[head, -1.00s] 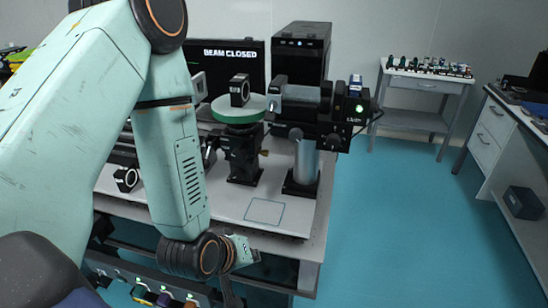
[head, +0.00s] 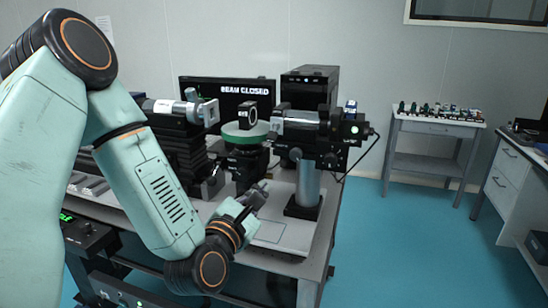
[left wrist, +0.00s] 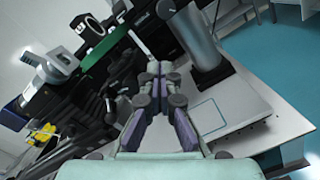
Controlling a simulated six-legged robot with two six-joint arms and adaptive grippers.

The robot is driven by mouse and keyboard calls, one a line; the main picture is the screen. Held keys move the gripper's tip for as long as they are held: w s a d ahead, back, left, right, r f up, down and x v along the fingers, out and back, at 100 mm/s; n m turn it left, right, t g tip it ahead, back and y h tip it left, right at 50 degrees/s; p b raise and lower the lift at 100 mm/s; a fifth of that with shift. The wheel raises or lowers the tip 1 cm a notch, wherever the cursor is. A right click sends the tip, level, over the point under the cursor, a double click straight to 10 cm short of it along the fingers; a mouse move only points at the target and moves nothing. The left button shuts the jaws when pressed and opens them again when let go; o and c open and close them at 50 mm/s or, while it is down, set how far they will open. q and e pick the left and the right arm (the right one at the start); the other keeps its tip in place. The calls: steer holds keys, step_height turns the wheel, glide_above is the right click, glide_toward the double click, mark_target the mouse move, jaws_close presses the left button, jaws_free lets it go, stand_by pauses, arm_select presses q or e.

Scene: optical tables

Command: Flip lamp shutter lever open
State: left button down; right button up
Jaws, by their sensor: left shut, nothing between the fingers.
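A black and silver optical unit (head: 322,128), apparently the lamp, sits on a thick grey post (head: 308,184) at the table's right side. A small blue and white piece (head: 351,106) stands up on top of its right end; I cannot tell whether it is the shutter lever. The screen (head: 228,92) behind reads BEAM CLOSED. My left gripper (head: 262,189) is over the tabletop, in front of the green disc mount and left of the post, below the unit. It is shut and empty; its fingers meet in the left wrist view (left wrist: 158,72).
A green disc (head: 243,133) carrying a black square mount (head: 248,115) stands left of the unit. A silver-nosed device (head: 180,110) is further left. A black tower (head: 308,86) stands behind. The table front right (head: 280,236) is bare. A side table (head: 440,128) stands apart.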

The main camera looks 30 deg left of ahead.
mark_target(272, 136)
arm_select(q)
steer(key=r+n, duration=0.1)
steer(key=n, duration=0.1)
steer(key=r+n+t+y, duration=0.1)
steer(key=n, duration=0.2)
steer(key=r+n, duration=0.1)
steer(key=n, duration=0.1)
steer(key=shift+s+a+r+n+t+y, duration=0.25)
steer(key=shift+s+a+n+t+y, duration=0.05)
steer(key=shift+s+a+n, duration=0.1)
steer(key=shift+s, duration=0.15)
steer(key=p+x, duration=0.1)
steer(key=x, duration=0.9)
steer(key=shift+p, duration=0.3)
